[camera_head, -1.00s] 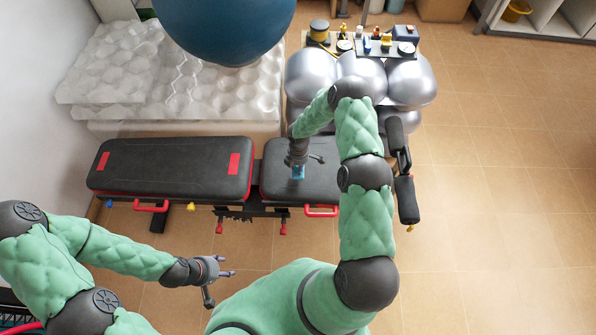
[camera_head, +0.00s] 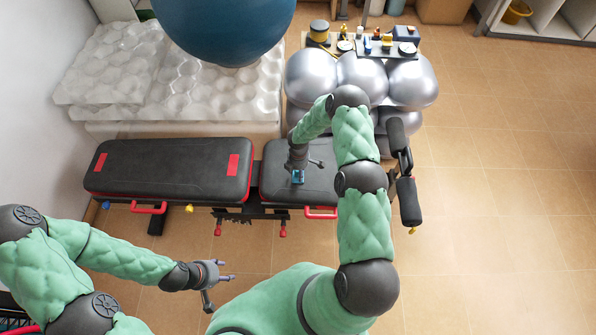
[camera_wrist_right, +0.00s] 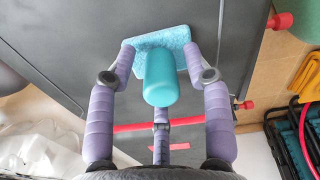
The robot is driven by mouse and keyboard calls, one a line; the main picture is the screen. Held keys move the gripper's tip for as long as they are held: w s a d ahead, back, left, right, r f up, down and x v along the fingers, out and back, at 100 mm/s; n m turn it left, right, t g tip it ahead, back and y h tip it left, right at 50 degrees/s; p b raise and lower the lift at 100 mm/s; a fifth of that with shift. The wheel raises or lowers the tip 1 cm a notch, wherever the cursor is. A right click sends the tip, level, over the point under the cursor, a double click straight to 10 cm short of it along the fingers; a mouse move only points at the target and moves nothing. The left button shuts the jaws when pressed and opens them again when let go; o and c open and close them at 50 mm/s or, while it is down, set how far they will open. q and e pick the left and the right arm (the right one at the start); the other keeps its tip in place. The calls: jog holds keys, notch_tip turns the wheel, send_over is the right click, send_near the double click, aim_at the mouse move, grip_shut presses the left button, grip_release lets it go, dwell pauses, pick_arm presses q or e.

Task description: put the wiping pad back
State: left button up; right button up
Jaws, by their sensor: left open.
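The wiping pad (camera_wrist_right: 160,78) is a teal block with a rounded upright handle. It lies on the black bench seat (camera_head: 318,184), and a small blue part of it shows in the head view (camera_head: 298,177). My right gripper (camera_wrist_right: 160,58) is over the pad, with its purple fingers around the handle. Gaps show between the handle and the two side fingers, so it looks open. The fingertips are close to the pad's base; contact cannot be told. My left gripper (camera_head: 224,272) is open and empty above the floor in front of the bench.
The long bench section (camera_head: 170,168) lies left of the seat. Silver balls (camera_head: 362,76) stand behind it, below a tray of small items (camera_head: 388,50). A large blue ball (camera_head: 225,28) is at the top. Black rollers (camera_head: 408,201) stand right of the seat. Floor at right is clear.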

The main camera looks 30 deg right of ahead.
jog(key=shift+r, duration=0.2)
notch_tip(320, 180, up, 12)
jog(key=p, duration=0.5)
jog(key=s+a+m+y, duration=0.4)
jog(key=s+a+m, duration=0.8)
jog(key=s+a, duration=0.7)
jog(key=s+a+m, duration=0.3)
jog(key=s+m, duration=0.2)
jog(key=shift+s+a+r+m, duration=0.3)
jog(key=shift+s+a+r, duration=0.05)
jog(key=shift+a+r, duration=0.1)
